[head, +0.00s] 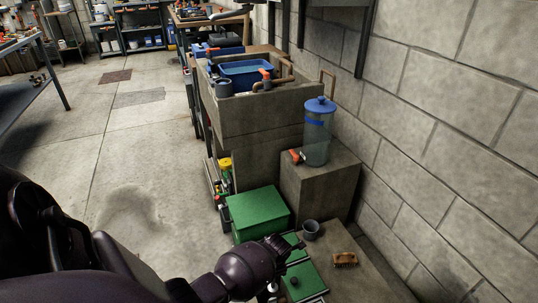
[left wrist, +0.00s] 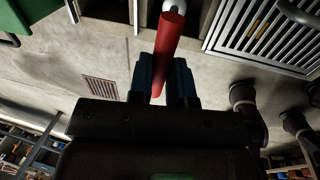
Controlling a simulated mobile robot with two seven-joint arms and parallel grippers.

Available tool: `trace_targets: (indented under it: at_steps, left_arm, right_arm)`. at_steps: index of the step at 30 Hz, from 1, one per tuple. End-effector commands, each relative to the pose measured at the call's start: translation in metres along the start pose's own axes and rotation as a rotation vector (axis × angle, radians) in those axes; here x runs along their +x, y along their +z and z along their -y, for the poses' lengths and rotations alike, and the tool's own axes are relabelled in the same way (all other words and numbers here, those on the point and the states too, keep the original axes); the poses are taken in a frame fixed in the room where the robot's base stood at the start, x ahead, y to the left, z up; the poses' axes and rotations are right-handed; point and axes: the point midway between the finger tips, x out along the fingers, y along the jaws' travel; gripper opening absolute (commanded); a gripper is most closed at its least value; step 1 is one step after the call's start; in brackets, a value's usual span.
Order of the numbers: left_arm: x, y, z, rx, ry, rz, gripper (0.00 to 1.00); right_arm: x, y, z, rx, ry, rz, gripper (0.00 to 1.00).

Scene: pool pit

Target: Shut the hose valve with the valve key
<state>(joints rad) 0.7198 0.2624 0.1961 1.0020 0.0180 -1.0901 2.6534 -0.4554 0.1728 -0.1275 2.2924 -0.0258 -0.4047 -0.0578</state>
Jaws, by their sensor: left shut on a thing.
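My left gripper (left wrist: 163,78) is shut on a red handle (left wrist: 170,40), which seems to be the valve key. A pale metal end shows beyond the red part at the top of the left wrist view. In the head view my left arm reaches to the lower middle, and its gripper is mostly hidden below the wrist. An orange-handled valve (head: 266,76) sits by the brown pipe on the concrete basin. Another orange-handled tap (head: 296,157) is at the foot of the clear filter canister. I cannot tell which is the hose valve. My right gripper is out of view.
A green box (head: 258,212) stands below the concrete basin (head: 250,115). The blue-lidded canister (head: 318,133) stands on a concrete block. A grey cup (head: 311,229) and a brush (head: 344,259) lie near the wall. Open floor (head: 130,150) lies to the left.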

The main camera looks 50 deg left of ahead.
Motion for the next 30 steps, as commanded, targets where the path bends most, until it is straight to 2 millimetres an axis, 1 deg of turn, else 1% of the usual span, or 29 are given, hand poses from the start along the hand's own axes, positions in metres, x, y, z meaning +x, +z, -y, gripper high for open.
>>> trace_targets:
  at_steps: [1,2,3,5,9,12,17,30]
  left_arm:
    - [0.005,0.0,0.002,-0.031,-0.002,-0.007,0.0]
    - [0.013,-0.003,0.004,-0.023,-0.003,-0.011,0.0]
    - [0.02,-0.004,0.006,-0.02,-0.004,-0.014,0.0]
    - [0.028,-0.006,0.008,-0.018,-0.006,-0.017,0.0]
    - [0.041,-0.004,0.01,-0.018,-0.005,-0.013,0.0]
    - [0.047,-0.004,0.011,-0.017,-0.004,-0.011,0.0]
    - [0.05,-0.001,0.01,-0.016,-0.001,-0.007,0.0]
    - [0.05,0.0,0.009,-0.016,0.0,-0.003,0.0]
  right_arm:
    - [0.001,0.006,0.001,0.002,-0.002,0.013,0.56]
    - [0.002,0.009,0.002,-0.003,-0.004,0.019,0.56]
    - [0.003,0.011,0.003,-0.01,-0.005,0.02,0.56]
    - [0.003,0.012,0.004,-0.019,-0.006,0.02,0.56]
    - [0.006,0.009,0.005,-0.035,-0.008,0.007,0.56]
    - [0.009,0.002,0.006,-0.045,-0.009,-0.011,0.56]
    - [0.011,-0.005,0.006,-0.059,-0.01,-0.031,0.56]
    - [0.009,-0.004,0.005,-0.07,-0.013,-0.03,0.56]
